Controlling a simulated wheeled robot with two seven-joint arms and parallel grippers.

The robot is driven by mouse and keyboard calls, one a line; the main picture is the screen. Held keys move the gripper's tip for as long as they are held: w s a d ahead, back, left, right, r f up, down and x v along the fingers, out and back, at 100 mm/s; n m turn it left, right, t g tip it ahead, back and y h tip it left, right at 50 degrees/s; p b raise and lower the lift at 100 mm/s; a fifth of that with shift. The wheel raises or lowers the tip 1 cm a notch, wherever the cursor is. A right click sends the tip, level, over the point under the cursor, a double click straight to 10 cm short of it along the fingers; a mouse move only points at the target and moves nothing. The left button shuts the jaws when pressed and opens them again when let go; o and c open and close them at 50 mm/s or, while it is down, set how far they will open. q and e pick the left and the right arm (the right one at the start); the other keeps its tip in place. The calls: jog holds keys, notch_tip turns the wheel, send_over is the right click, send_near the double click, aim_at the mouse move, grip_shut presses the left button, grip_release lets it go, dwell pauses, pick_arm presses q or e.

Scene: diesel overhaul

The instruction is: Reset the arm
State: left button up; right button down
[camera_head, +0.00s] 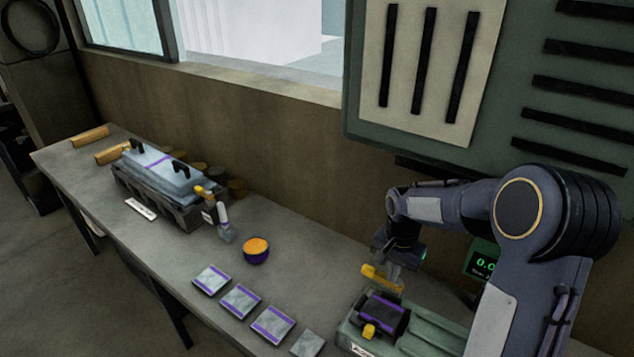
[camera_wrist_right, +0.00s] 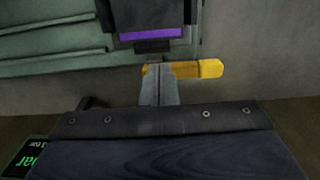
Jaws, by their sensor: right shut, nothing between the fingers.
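My right arm comes in from the right in the head view. Its gripper (camera_head: 394,272) points down over the green bench unit (camera_head: 415,332), beside a yellow handle (camera_head: 376,275). The fingers are shut with nothing between them. In the right wrist view the grey fingers (camera_wrist_right: 158,84) overlap the yellow handle (camera_wrist_right: 208,68), whose end sticks out to the right. I cannot tell whether they touch. A dark block with a purple band (camera_head: 380,312) sits on the green unit, with a yellow knob (camera_head: 369,331) in front. My left gripper is not in view.
On the long workbench (camera_head: 140,240) stand a lidded case (camera_head: 160,180), a small tool with a yellow grip (camera_head: 218,212) and a bowl with orange contents (camera_head: 256,249). Several purple-striped plates (camera_head: 240,300) lie along the front. A green-digit display (camera_head: 482,264) is close to my right arm.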

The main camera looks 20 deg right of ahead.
jog(key=s+a+r+n+t+y, duration=0.2)
jog(key=s+a+r+n, duration=0.2)
jog(key=s, duration=0.7)
jog(key=s+a+r+n+t+y, duration=0.1)
jog(key=s+a+r+n+t, duration=0.2)
jog(key=s+a+r, duration=0.4)
jog(key=s+a+n, duration=0.1)
jog(key=s, duration=0.3)
jog(key=shift+n+t+y, duration=0.3)
jog(key=shift+y, duration=0.1)
